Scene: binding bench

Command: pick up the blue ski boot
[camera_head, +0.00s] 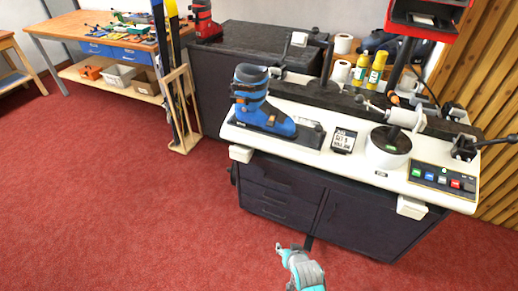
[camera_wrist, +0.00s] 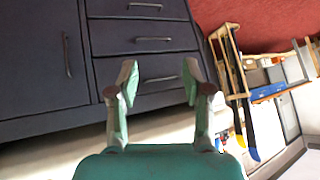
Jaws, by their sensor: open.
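The blue ski boot (camera_head: 262,103) stands upright at the left end of the white bench top (camera_head: 238,135), on a dark holder, with an orange buckle. It does not show in the wrist view. My gripper (camera_head: 292,246) is low in front of the bench's dark cabinet, well below and apart from the boot. In the wrist view my gripper (camera_wrist: 160,82) has its two teal fingers spread with nothing between them. The cabinet's drawers (camera_wrist: 143,40) lie beyond them.
A small display (camera_head: 343,141), a round pot (camera_head: 387,150) and a button panel (camera_head: 442,178) are right of the boot. Yellow bottles (camera_head: 377,68) stand behind. A wooden ski rack (camera_head: 184,125) is at left. Red carpet (camera_head: 120,210) is clear at front left.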

